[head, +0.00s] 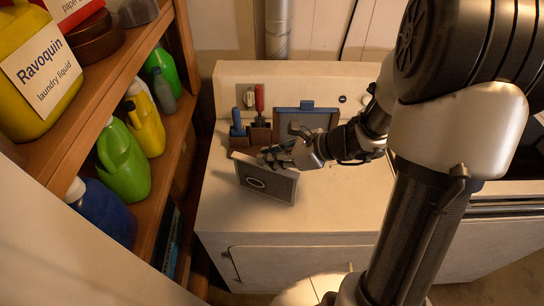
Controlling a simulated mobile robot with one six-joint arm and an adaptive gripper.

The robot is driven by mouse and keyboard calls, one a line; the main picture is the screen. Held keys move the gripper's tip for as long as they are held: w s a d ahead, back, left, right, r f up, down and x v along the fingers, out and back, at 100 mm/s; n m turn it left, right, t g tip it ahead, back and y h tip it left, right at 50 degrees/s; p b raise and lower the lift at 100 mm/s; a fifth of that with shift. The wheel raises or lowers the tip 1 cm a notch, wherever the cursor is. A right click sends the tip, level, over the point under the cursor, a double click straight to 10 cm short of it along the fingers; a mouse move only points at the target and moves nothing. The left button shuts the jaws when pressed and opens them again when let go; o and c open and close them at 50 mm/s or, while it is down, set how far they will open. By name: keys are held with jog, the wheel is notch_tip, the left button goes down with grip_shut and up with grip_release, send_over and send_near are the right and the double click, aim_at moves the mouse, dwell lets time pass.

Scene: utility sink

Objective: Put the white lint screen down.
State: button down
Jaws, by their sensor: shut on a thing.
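The white lint screen (266,182), a flat panel with a pale rim, a grey-brown face and a light oval mark, is at the middle of the head view. My gripper (277,155) is shut on its upper edge, reaching in from the right. The screen is tilted, its face toward the camera. It is over the front part of the white cabinet top (330,217). I cannot tell whether its lower edge touches that top. My fingertips are partly hidden against the screen's edge.
Behind stand a blue-edged panel (293,107) and a brown holder (260,134) with blue- and red-handled tools. A wooden shelf (100,90) with bottles, including a green jug (124,165), borders the left. The white top is clear to the right and in front.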

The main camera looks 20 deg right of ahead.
jog(key=shift+f+b, duration=0.4)
jog(key=shift+f, duration=0.1)
jog(key=c, duration=1.7)
grip_release()
jog(key=shift+o, duration=0.2)
jog(key=shift+r, duration=0.1)
jog(key=shift+r+p, duration=0.6)
jog(key=shift+p, duration=0.05)
jog(key=p+v, duration=0.3)
jog(key=v, duration=0.9)
jog(key=s+a+n+g+h+b, duration=0.45)
jog(key=s+a+n, duration=0.65)
jog(key=n, duration=0.6)
jog(key=s+d+r+n+h, duration=0.1)
jog(key=n, duration=0.2)
jog(key=s+r+n+t+h+b, duration=0.1)
jog(key=n, duration=0.2)
jog(key=s+d+n+t+h, duration=0.1)
jog(key=s+n, duration=0.1)
jog(key=n, duration=0.1)
jog(key=shift+d+r+h+b, duration=0.25)
jog(key=shift+d+r+b, duration=0.1)
jog(key=shift+d+r, duration=0.05)
